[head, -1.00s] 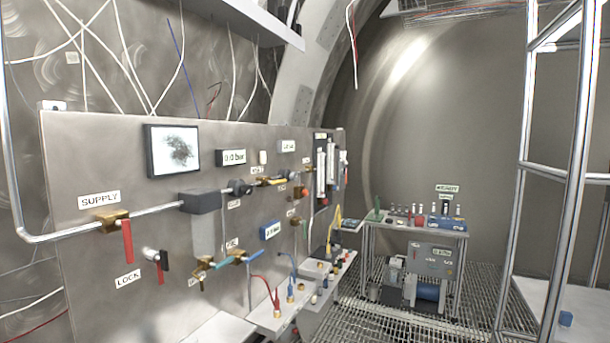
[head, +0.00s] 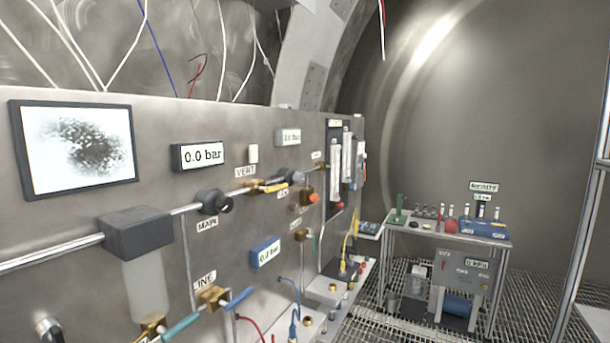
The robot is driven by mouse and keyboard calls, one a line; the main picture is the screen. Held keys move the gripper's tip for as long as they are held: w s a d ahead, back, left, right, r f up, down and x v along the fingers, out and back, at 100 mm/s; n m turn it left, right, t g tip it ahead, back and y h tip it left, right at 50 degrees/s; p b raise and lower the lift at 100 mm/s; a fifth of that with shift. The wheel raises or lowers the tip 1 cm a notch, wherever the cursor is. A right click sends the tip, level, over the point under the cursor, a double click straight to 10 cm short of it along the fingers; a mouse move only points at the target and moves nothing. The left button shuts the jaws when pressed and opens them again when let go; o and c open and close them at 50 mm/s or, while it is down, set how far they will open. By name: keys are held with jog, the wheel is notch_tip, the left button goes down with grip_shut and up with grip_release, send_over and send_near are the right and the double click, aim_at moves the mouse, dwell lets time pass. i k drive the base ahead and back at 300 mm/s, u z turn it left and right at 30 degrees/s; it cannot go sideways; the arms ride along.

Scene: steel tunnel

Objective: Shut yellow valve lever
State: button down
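The yellow valve lever (head: 275,188) is on a small brass valve (head: 254,185) in the pipe run on the steel panel, right of the middle of the panel. The lever lies roughly along the pipe and points right. My gripper does not show in the head view.
A blue lever (head: 238,299) and a teal lever (head: 182,327) are lower on the panel. A shelf with fittings (head: 327,290) juts out below. A trolley (head: 450,238) stands at the back. Grated floor (head: 400,325) is open between panel and trolley.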

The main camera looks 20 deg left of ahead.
aim_at(277, 188)
jog(key=u, duration=0.25)
jog(key=i, duration=0.7)
jog(key=u, duration=1.05)
jog(key=i, duration=0.45)
jog(key=u, duration=0.45)
